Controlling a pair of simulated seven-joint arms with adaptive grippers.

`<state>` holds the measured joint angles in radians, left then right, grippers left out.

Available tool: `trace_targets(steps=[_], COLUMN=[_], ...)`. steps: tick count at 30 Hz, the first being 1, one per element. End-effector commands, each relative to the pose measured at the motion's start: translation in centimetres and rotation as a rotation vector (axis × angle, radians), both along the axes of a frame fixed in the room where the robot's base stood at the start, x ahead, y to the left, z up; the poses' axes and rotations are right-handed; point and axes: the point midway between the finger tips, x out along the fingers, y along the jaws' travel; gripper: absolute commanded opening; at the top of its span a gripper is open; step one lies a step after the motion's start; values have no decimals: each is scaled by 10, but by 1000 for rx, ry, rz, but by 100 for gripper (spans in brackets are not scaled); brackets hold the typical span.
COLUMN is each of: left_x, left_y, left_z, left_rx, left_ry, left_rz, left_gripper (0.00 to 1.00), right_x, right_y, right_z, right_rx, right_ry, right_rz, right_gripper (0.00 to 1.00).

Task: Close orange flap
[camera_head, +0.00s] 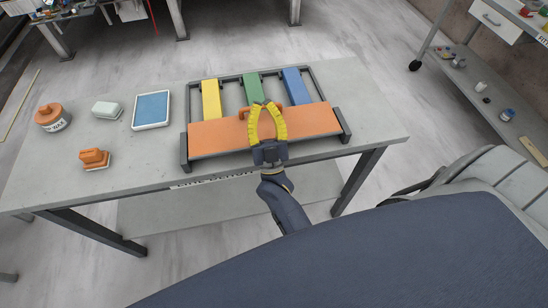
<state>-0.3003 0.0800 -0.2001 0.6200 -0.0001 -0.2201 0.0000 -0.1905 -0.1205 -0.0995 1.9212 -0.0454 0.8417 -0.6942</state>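The orange flap (215,138) is a wide flat panel across the front of a dark frame (184,150) on the stone-topped table. An orange handle (243,113) stands at its back edge, partly hidden by my fingers. My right gripper (265,104) reaches over the flap from the front, its yellow fingers bowed and their tips drawn close together at the handle. I cannot tell whether the tips touch the handle, and I see nothing clearly held between them. My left gripper is not in view.
Yellow (211,98), green (253,87) and blue (296,86) bars lie behind the flap in the frame. To the left stand a blue-topped tray (151,110), a pale green block (107,110), an orange-handled stamp (95,158) and a round orange-lidded jar (50,117). The table's right end is clear.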

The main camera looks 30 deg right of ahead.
Motion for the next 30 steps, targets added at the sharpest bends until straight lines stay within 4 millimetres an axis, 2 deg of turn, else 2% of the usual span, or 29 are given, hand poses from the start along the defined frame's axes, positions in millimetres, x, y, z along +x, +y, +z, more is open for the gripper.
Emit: trace_targets(steps=[12, 25, 30], left_x=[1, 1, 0], left_y=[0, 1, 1], left_z=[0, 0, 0], left_rx=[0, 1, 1], left_ry=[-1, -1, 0], left_rz=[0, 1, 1], left_gripper=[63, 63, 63], right_x=[11, 11, 5], right_y=[-2, -3, -1], right_z=[-3, -3, -1], right_rx=[0, 0, 0], right_ry=[-1, -1, -1], right_rz=[0, 0, 1], right_gripper=[0, 0, 0])
